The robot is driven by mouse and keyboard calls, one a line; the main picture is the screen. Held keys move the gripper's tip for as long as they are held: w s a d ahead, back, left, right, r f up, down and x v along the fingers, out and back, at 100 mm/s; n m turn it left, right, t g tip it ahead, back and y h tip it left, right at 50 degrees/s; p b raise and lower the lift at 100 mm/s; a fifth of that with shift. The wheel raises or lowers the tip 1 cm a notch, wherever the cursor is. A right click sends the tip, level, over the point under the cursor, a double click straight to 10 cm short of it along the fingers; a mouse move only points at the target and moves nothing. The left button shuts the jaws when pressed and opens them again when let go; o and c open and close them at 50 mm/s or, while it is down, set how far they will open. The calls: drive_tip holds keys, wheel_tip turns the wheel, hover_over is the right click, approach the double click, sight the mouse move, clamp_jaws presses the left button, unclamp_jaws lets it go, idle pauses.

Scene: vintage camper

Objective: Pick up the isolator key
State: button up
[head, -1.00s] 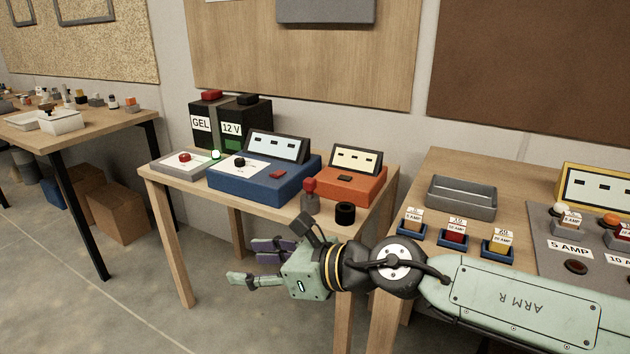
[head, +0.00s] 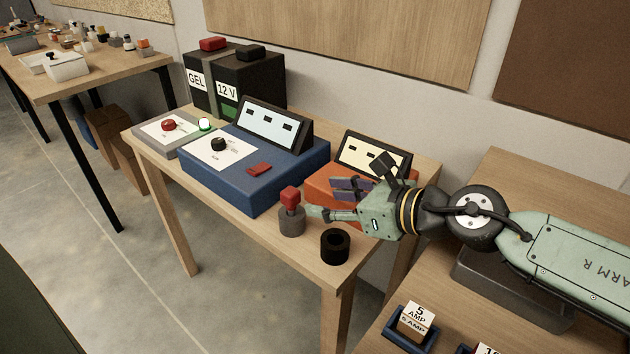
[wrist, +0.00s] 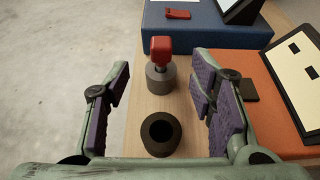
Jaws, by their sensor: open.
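The isolator key, with a red handle (head: 290,196), stands upright in a grey round base (head: 291,222) near the front edge of the table. In the wrist view its red handle (wrist: 161,48) is ahead, between the lines of my fingers and slightly beyond their tips. My gripper (head: 322,200) is open and empty, just right of the key in the head view. In the wrist view my gripper (wrist: 161,78) has its purple-padded fingers spread to left and right. A black hollow cylinder (head: 335,246) stands nearer; in the wrist view this cylinder (wrist: 161,132) sits between the fingers.
A blue box (head: 250,180) with a red switch and tilted panel stands behind the key. An orange box (head: 318,186) is close beside the right finger. A grey box (head: 160,140) and batteries (head: 262,85) stand further back. Floor is clear left of the table.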

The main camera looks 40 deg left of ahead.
sight(296, 194)
drive_tip(key=shift+w+a+f, duration=0.1)
drive_tip(key=shift+w+a, duration=0.3)
drive_tip(key=shift+a, duration=0.05)
drive_tip(key=x, duration=0.1)
drive_tip(key=p+x, duration=0.1)
drive_tip(key=x, duration=0.1)
drive_tip(key=shift+s+a, duration=0.2)
drive_tip(key=shift+a, duration=0.1)
drive_tip(key=shift+p+x, duration=1.15)
drive_tip(key=shift+x, duration=2.05)
drive_tip(key=shift+d+f, duration=0.1)
drive_tip(key=shift+f, duration=0.05)
drive_tip(key=shift+c, duration=0.6)
clamp_jaws()
